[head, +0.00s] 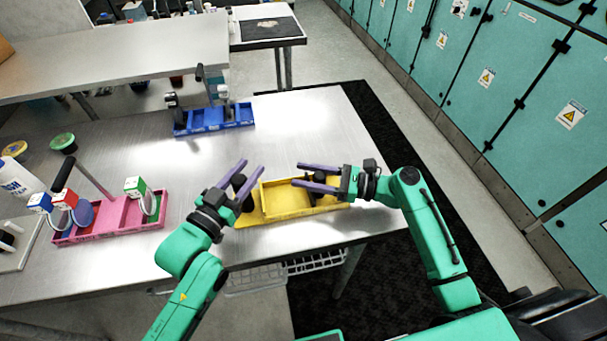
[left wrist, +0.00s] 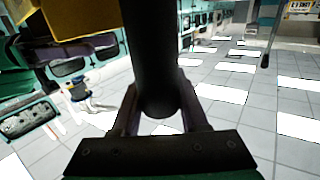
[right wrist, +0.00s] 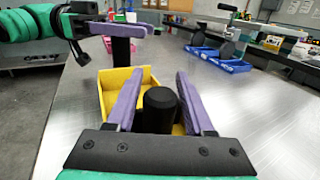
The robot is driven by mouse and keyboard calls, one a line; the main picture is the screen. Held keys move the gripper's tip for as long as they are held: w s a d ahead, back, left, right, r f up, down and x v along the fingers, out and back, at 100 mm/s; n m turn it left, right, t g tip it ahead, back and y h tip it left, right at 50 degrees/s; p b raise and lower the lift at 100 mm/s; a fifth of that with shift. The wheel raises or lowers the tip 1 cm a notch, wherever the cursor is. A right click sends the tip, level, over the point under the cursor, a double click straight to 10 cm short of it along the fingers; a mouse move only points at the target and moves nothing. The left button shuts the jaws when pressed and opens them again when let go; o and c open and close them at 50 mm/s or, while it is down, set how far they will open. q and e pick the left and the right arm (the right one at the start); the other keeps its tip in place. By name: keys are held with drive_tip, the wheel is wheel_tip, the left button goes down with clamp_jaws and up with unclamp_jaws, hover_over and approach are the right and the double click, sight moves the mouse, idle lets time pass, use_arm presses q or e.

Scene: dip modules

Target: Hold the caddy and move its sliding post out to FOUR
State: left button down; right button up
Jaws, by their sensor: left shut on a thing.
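The yellow caddy (head: 325,211) lies on the steel table between my arms. My left gripper (head: 241,170) is shut on a black upright handle (head: 241,188) at the caddy's left end; the handle fills the jaws in the left wrist view (left wrist: 152,60). My right gripper (head: 298,174) is over the caddy's right part. In the right wrist view its purple fingers stand open on either side of a round black post (right wrist: 160,112), with narrow gaps beside it. Any number marks on the caddy, including FOUR, cannot be read.
A blue caddy (head: 214,127) stands at the back of the table. A pink caddy (head: 112,220) with coloured blocks stands at the left. A raised shelf (head: 120,52) crosses the back left. The table's front edge is close to the yellow caddy.

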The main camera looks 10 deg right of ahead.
drive_tip(key=shift+o, duration=0.3)
drive_tip(key=v, duration=1.2)
use_arm(q)
drive_tip(key=shift+c, duration=1.7)
unclamp_jaws()
use_arm(e)
drive_tip(key=shift+r, duration=0.1)
